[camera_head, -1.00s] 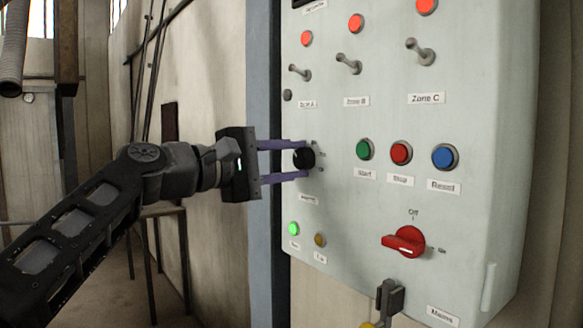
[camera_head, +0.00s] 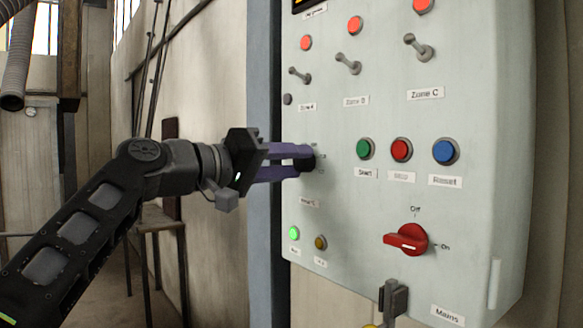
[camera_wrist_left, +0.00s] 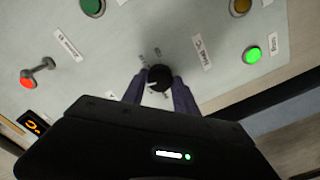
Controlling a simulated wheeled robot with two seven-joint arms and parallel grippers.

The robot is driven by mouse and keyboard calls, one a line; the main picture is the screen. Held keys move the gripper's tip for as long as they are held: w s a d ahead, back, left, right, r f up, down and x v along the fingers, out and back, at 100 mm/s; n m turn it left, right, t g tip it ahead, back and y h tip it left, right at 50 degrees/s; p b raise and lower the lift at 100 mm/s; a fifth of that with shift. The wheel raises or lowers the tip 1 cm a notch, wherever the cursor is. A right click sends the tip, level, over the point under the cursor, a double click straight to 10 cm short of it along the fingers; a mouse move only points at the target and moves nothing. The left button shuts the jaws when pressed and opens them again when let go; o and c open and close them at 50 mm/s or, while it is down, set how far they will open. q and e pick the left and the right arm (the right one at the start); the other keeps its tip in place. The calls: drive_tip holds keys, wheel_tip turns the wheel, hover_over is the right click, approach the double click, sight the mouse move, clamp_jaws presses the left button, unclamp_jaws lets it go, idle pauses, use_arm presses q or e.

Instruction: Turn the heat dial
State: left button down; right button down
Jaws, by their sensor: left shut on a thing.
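The heat dial is a small black knob (camera_head: 308,162) at the left side of the pale control panel (camera_head: 470,90). My left gripper (camera_head: 300,162) is shut on it, with purple fingers reaching in from the left. In the left wrist view the black knob (camera_wrist_left: 159,77) sits between the two fingers (camera_wrist_left: 158,92), and a white pointer mark shows on it. Small scale labels surround the knob; I cannot read them. My right gripper is not in view.
Green (camera_head: 365,149), red (camera_head: 401,150) and blue (camera_head: 445,152) buttons are right of the dial. Toggle switches are above. A red rotary switch (camera_head: 407,240) and a lit green lamp (camera_head: 294,233) are below. A dark stand (camera_head: 158,220) is behind my arm.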

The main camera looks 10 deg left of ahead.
use_arm(q)
drive_tip(key=shift+f+m, duration=0.1)
drive_tip(key=shift+m, duration=0.9)
drive_tip(key=c, duration=0.9)
unclamp_jaws()
drive_tip(key=shift+c, duration=0.2)
drive_tip(key=b+v, duration=0.2)
drive_tip(key=v, duration=0.5)
drive_tip(key=shift+s+a+b, duration=0.25)
drive_tip(key=shift+s+b, duration=0.05)
drive_tip(key=shift+b, duration=0.1)
